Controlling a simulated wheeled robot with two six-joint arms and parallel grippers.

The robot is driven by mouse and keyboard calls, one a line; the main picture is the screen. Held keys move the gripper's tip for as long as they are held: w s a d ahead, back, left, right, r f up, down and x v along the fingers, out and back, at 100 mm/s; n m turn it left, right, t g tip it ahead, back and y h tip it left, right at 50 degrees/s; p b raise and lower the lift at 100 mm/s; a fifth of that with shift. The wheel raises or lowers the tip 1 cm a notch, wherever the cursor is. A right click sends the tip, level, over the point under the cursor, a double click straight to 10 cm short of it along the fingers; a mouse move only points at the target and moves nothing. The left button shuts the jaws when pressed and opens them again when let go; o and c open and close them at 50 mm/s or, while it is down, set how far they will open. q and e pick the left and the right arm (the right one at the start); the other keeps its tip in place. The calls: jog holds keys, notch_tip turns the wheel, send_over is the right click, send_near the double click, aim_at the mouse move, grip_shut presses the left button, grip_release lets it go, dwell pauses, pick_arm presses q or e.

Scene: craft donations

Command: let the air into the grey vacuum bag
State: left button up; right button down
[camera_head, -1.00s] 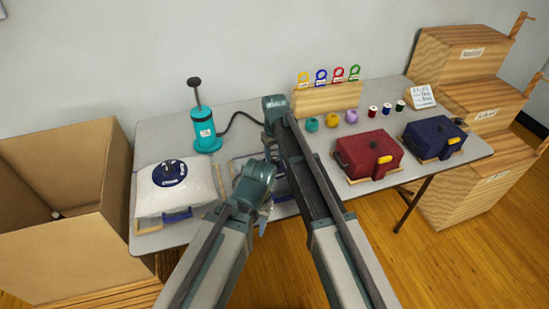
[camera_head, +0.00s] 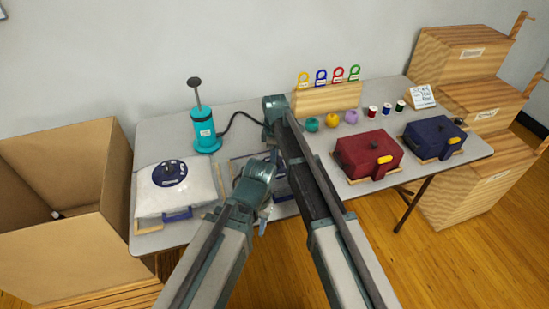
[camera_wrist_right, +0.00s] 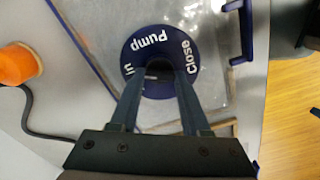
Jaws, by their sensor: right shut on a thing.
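In the right wrist view, the grey vacuum bag (camera_wrist_right: 215,70) lies flat on the table. Its round blue valve (camera_wrist_right: 160,35) is marked "In", "Pump" and "Close" in white. My right gripper (camera_wrist_right: 158,76) points down at the valve, shut on the small knob (camera_wrist_right: 158,66) at its centre. The fingers hide part of the valve, and I cannot tell which word the knob points at. In the head view, only parts of the grey bag (camera_head: 237,166) show behind my arm links.
A puffy white bag (camera_head: 190,198) with a blue valve lies to the left. A teal pump (camera_head: 205,131) with a black hose (camera_head: 240,115) stands behind. Red (camera_head: 372,148) and navy (camera_head: 433,138) cases sit right. A cardboard box (camera_head: 110,215) is at far left.

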jog(key=n, duration=0.5)
jog(key=shift+n, duration=0.3)
dwell(0.5)
jog(key=shift+c, duration=1.8)
grip_release()
jog(key=shift+r, duration=0.1)
notch_tip(320, 180, up, 14)
jog(key=p, duration=1.3)
jog(key=shift+p, duration=0.4)
jog(key=shift+f, duration=0.2)
